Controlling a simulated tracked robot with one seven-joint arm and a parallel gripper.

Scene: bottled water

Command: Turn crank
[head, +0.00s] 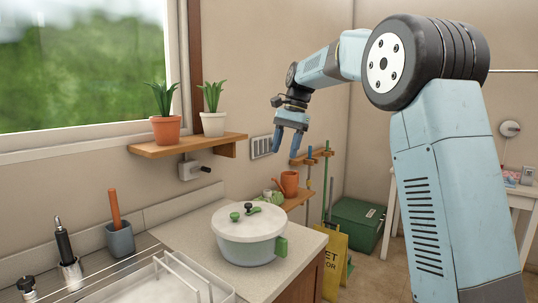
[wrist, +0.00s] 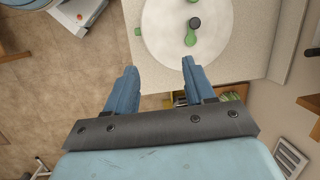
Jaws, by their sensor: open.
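A white round pot (head: 249,246) with a green side handle stands on the counter. A small green crank (head: 246,211) with a dark knob sits on its lid. In the wrist view, the lid (wrist: 165,38) lies beyond my fingers, with the crank (wrist: 191,36) and its dark knob (wrist: 195,22) near the top. My gripper (head: 287,153) hangs fingers down in the air, above and beyond the pot. It is open and empty, and its two blue fingers (wrist: 159,66) are apart from the lid and crank.
A shelf (head: 185,145) with two potted plants is on the left wall, above a small wall box (head: 194,170) with a dark handle. A lower shelf (head: 298,198) holds an orange watering can (head: 289,183). A dish rack (head: 160,285) stands at the front.

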